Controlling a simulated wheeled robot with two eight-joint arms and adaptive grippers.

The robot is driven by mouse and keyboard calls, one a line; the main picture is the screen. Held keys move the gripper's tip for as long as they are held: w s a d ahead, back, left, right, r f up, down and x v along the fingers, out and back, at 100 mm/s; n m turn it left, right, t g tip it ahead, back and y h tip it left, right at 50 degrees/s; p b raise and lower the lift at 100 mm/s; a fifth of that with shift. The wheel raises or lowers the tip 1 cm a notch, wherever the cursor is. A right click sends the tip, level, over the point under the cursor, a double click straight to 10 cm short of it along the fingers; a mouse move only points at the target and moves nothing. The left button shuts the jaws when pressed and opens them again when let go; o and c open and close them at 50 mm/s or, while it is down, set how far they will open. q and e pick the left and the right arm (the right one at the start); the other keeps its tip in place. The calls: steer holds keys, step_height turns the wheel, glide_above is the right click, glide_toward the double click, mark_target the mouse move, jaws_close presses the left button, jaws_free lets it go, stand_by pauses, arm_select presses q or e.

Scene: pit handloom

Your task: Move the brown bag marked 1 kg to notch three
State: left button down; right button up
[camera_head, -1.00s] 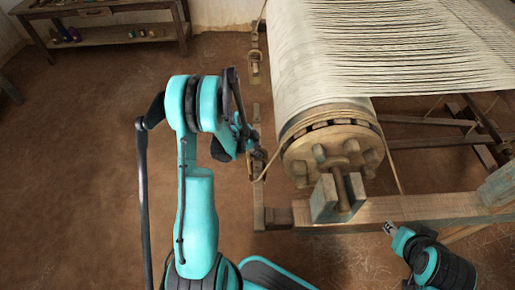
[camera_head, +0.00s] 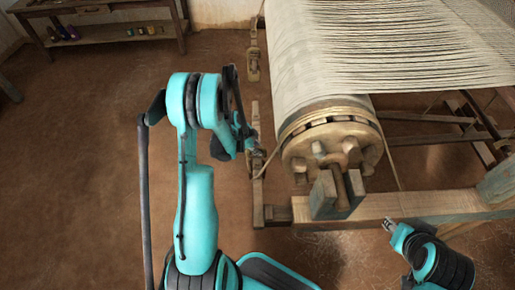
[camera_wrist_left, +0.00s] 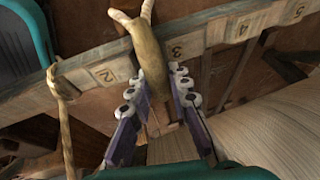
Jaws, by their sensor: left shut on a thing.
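The tan-brown bag (camera_wrist_left: 150,55) shows in the left wrist view, with two ear-like tips at its tied top. My left gripper (camera_wrist_left: 156,88) is shut on it, one finger on each side. The bag is in front of the wooden notched bar (camera_wrist_left: 125,50), between the labels 2 and 3, just left of the 3. I cannot see a 1 kg mark or tell whether the bag touches the bar. In the head view my left gripper (camera_head: 252,150) is beside the loom's roller, and the bag is too small to make out. My right gripper (camera_head: 389,225) is low right, its fingers too small to judge.
A rope loop (camera_wrist_left: 62,100) hangs on the bar left of the label 2. The loom's roller (camera_head: 330,150) and wooden frame (camera_head: 400,208) stand right of my left arm. A shelf bench (camera_head: 105,35) is at the back left. The floor at left is clear.

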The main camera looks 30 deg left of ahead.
arm_select(q)
steer(key=c, duration=1.3)
jaws_free()
steer(key=shift+f, duration=0.1)
steer(key=shift+s, duration=0.1)
steer(key=v, duration=1.2)
